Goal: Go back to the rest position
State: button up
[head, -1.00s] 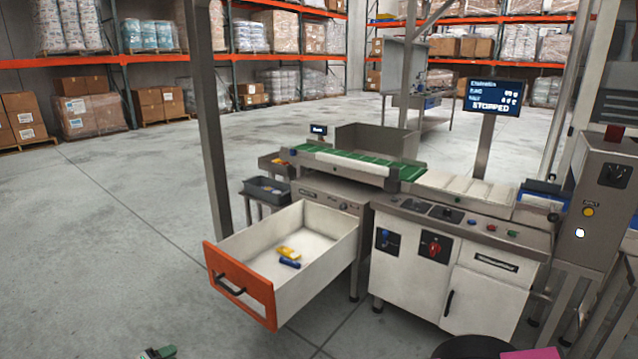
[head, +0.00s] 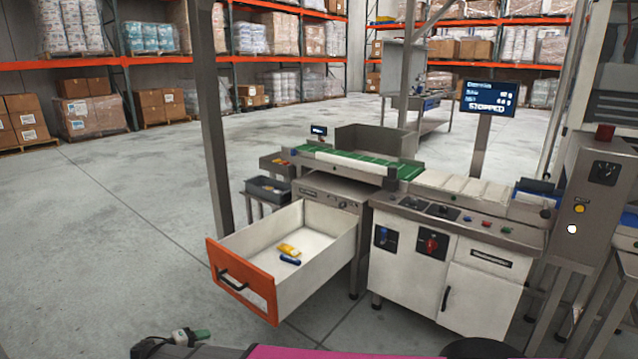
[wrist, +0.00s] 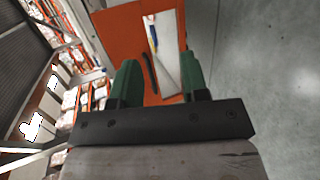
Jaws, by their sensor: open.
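My gripper shows in the wrist view (wrist: 158,85), its two green fingers apart with nothing between them. Beyond the fingers in that view is the orange drawer front (wrist: 115,30) with its dark handle (wrist: 152,72).
The white cabinet (head: 405,272) with the green conveyor (head: 345,160) stands right of the drawer. A screen (head: 487,97) reads STOPPED. A steel post (head: 207,120) rises behind the drawer. A grey bin (head: 267,188) sits beside the machine. Open concrete floor (head: 100,240) lies to the left.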

jog(key=w+d+r+m+g+y, duration=0.1)
jog(key=w+d+g, duration=0.25)
jog(key=d, duration=0.65)
jog(key=w+d+m+g+y, duration=0.15)
jog(key=w+d, duration=0.25)
jog(key=d, duration=0.5)
jog(key=w+d+r+m+g, duration=0.1)
jog(key=w+d+g, duration=0.25)
jog(key=d, duration=0.65)
jog(key=s+d+r+m+y, duration=0.1)
jog(key=d+r+m+y, duration=0.2)
jog(key=d, duration=1)
jog(key=s+d+r+m+y, duration=0.1)
jog(key=d+r+m+y, duration=0.1)
jog(key=d, duration=1.1)
jog(key=shift+d+r+m+g+y, duration=0.35)
jog(key=shift+r+m+g+y, duration=0.1)
jog(key=shift+y, duration=0.8)
